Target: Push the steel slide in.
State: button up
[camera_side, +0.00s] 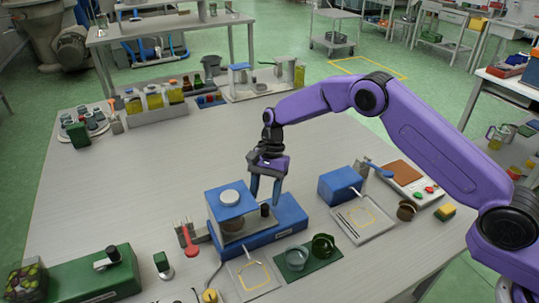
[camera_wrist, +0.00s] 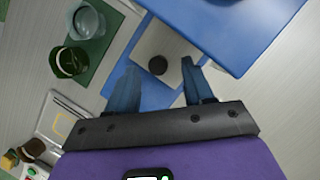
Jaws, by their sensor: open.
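The steel slide (camera_wrist: 170,40) is a flat grey plate with a round black knob (camera_wrist: 157,65). It sticks out from the blue housing (camera_side: 231,200) over a blue base (camera_side: 285,219). In the side view the knob (camera_side: 265,210) stands on the right side of the housing. My gripper (camera_side: 265,199) is open, pointing down just above the knob. In the wrist view the knob shows between the two blue fingertips (camera_wrist: 158,68). I cannot tell whether either finger touches it.
A green mat (camera_side: 309,259) with a grey cup and a dark green cup lies in front of the base. A blue block (camera_side: 338,186) with a tray stands to the right. A red-handled tool (camera_side: 188,239) lies left of the housing.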

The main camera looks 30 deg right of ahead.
jog(key=v, duration=1.4)
jog(key=shift+r, duration=0.4)
jog(key=shift+w, duration=0.1)
jog(key=s+d+r+n+t+h, duration=0.1)
jog(key=s+r+n, duration=0.3)
jog(key=s, duration=0.5)
jog(key=s+d+r+n+h, duration=0.1)
jog(key=s+r+n, duration=0.1)
jog(key=s+n, duration=0.6)
jog(key=s+d+f+n+t, duration=0.1)
jog(key=s+d+n, duration=0.3)
jog(key=s+d, duration=0.4)
jog(key=s+d+f+n+t, duration=0.1)
jog(key=s+d+n, duration=0.4)
jog(key=s, duration=1.1)
jog(key=d+f, duration=0.1)
jog(key=d, duration=0.2)
jog(key=shift+s+h, duration=0.15)
jog(key=shift+h, duration=0.25)
